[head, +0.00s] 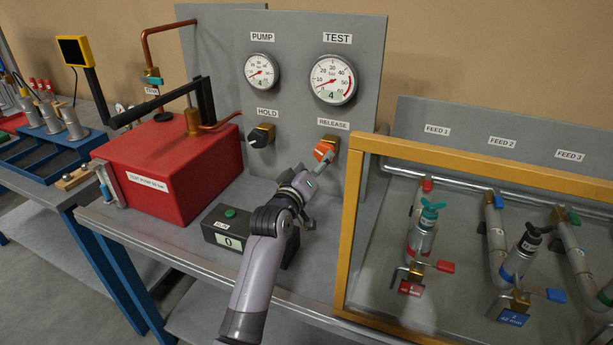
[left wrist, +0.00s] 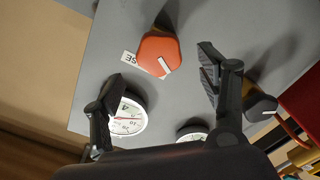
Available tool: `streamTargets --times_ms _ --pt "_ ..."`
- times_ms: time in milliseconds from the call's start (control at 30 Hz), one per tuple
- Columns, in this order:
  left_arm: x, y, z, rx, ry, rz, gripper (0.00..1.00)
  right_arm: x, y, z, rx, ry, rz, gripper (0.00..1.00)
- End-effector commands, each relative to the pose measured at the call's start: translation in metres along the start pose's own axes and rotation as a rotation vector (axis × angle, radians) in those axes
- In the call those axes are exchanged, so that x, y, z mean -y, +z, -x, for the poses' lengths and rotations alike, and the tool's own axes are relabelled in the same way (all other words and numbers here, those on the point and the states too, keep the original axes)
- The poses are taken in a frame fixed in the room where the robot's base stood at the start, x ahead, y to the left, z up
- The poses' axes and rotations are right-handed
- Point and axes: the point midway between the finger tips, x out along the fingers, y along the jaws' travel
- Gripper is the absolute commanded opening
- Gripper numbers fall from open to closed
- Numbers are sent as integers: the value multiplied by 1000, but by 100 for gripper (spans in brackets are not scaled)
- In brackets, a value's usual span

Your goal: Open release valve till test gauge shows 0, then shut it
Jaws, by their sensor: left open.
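The release valve is an orange knob (head: 325,151) on the grey panel under the RELEASE label, and it also shows in the left wrist view (left wrist: 160,54) with a white mark on its face. My left gripper (head: 318,172) is open just in front of and below the knob. In the left wrist view, its spread fingers (left wrist: 161,72) stand either side of the knob's line, with nothing between them; contact is not visible. The test gauge (head: 333,80) shows 4 in its window. It shows partly behind a finger in the left wrist view (left wrist: 128,117). My right gripper is not in view.
The pump gauge (head: 261,72) also reads 4. A black hold knob (head: 261,136) is left of the release knob. A red test pump tank (head: 170,170) stands left, a small box showing 0 (head: 229,242) in front. A yellow frame (head: 352,220) borders the right side closely.

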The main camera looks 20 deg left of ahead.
Motion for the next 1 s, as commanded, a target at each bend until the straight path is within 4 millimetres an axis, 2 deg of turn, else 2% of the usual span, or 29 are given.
streamTargets --times_ms 100,333,500,1000 --pt "0 0 24 -1 0 0 68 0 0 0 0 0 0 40" --pt "0 0 52 0 0 0 68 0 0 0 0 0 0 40" --pt "0 0 58 0 0 1 68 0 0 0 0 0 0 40" --pt "0 0 58 0 0 0 68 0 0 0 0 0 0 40"
